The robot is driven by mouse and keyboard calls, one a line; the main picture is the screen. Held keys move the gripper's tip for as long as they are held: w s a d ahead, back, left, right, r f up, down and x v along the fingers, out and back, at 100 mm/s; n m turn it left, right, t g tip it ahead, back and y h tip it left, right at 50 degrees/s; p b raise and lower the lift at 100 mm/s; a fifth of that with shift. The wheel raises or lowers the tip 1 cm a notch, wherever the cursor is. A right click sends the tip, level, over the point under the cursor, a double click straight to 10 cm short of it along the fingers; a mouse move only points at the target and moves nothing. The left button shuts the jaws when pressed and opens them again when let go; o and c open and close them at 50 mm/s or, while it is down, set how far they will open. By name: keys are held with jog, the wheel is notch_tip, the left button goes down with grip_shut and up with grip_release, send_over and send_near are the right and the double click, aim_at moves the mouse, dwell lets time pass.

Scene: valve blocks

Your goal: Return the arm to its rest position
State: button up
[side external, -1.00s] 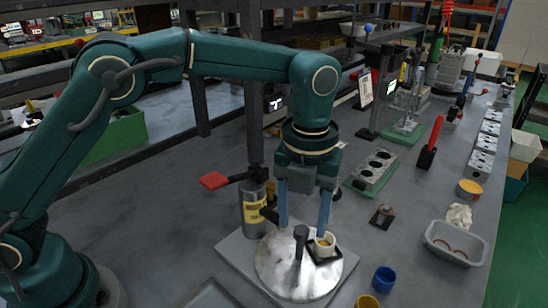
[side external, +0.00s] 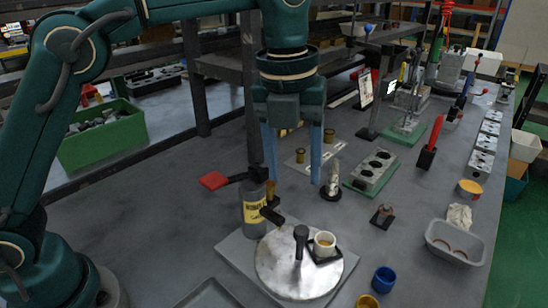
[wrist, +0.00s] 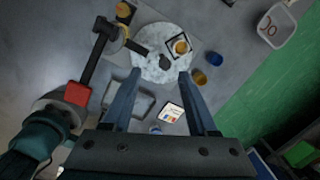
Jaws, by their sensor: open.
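My gripper (side external: 292,182) is open and empty, with its two blue fingers apart. It hangs above the bench, behind the round fixture plate in the side view. In the wrist view my gripper (wrist: 160,112) shows nothing between its fingertips. The round pale plate (side external: 275,273) bears a dark upright post (side external: 300,240) and a white cup-like part with a yellow inside (side external: 324,243) on a dark square base. The plate also shows in the wrist view (wrist: 150,66).
A bottle with a yellow label (side external: 254,212) and a red-handled lever (side external: 213,181) stand left of the plate. A grey tray (side external: 455,243), a blue cup (side external: 383,279) and a grey valve block (side external: 374,170) are to the right. Dark shelf posts (side external: 195,75) rise behind. A green bin (side external: 100,140) is at left.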

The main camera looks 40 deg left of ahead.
jog(key=s+a+r+n+t, duration=0.1)
jog(key=s+a+r+n, duration=0.1)
jog(key=a+n, duration=0.1)
jog(key=s+a+r+n+t, duration=0.1)
jog(key=s+a+r+n, duration=0.1)
jog(key=s+a+n, duration=0.1)
jog(key=s+a+r+n+t, duration=0.1)
jog(key=s+a+n, duration=0.2)
jog(key=n, duration=0.2)
jog(key=shift+s+a+r+n, duration=0.1)
jog(key=shift+s+r+n, duration=0.2)
jog(key=shift+r, duration=0.1)
jog(key=s+a+f+n, duration=0.1)
jog(key=s+f+n, duration=0.2)
jog(key=n, duration=0.6)
jog(key=s+a+f+n+t, duration=0.1)
jog(key=s+f+n, duration=0.3)
jog(key=n, duration=0.6)
jog(key=shift+a+f, duration=0.45)
jog(key=shift+f, duration=0.15)
